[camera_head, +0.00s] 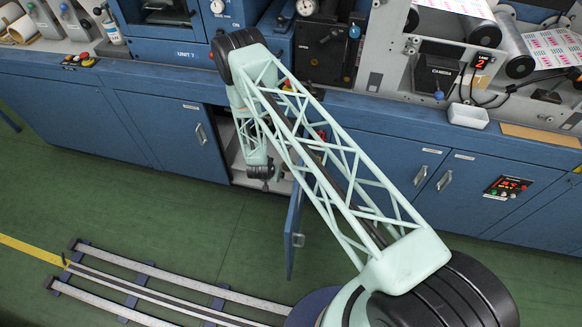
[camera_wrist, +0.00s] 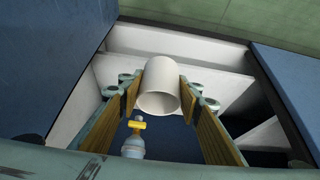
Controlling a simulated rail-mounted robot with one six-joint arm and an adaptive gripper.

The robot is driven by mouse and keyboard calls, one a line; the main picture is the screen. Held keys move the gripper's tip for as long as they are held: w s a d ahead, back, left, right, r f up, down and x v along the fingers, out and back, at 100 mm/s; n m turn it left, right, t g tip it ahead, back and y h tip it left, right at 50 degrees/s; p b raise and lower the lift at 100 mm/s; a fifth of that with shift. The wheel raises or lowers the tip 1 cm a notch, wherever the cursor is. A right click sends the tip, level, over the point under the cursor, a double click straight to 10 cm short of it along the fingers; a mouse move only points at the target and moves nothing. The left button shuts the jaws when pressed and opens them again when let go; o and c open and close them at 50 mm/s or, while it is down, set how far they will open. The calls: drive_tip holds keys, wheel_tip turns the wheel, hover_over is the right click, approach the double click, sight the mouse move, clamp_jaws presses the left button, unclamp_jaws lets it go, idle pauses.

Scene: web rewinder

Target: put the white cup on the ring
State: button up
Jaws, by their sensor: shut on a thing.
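In the wrist view, a plain white cup (camera_wrist: 160,80) is held between the two wood-coloured pads of my gripper (camera_wrist: 159,84). The cup's round opening faces the camera. The gripper is shut on its sides. In the head view, my gripper (camera_head: 262,178) hangs low at the open cabinet, and the cup cannot be made out there. I cannot pick out the ring in either view.
The open cabinet (camera_head: 240,177) has pale inner surfaces. Its blue door (camera_head: 294,222) stands swung outward, close to my arm. In the wrist view, a grey item with a yellow top (camera_wrist: 136,137) shows below the cup. Green floor lies in front.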

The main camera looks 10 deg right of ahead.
wheel_tip(320, 180, down, 7)
drive_tip(key=s+d, duration=0.2)
drive_tip(key=shift+s+m, duration=0.3)
drive_tip(key=shift+s, duration=0.05)
drive_tip(key=w+d+b, duration=0.1)
drive_tip(key=w+d, duration=0.1)
drive_tip(key=w, duration=0.3)
drive_tip(key=w+d+b, duration=0.1)
drive_tip(key=w+d, duration=0.2)
drive_tip(key=w, duration=0.2)
drive_tip(key=w+d, duration=0.3)
drive_tip(key=w, duration=0.2)
drive_tip(key=shift+b, duration=0.4)
drive_tip(key=shift+w+d, duration=0.3)
drive_tip(key=shift+w, duration=0.25)
drive_tip(key=shift+s+f+b, duration=0.2)
drive_tip(key=shift+f+b, duration=0.2)
drive_tip(key=shift+f, duration=0.75)
drive_tip(key=shift+w+f, duration=0.1)
drive_tip(key=shift+f, duration=0.55)
drive_tip(key=shift+f, duration=0.15)
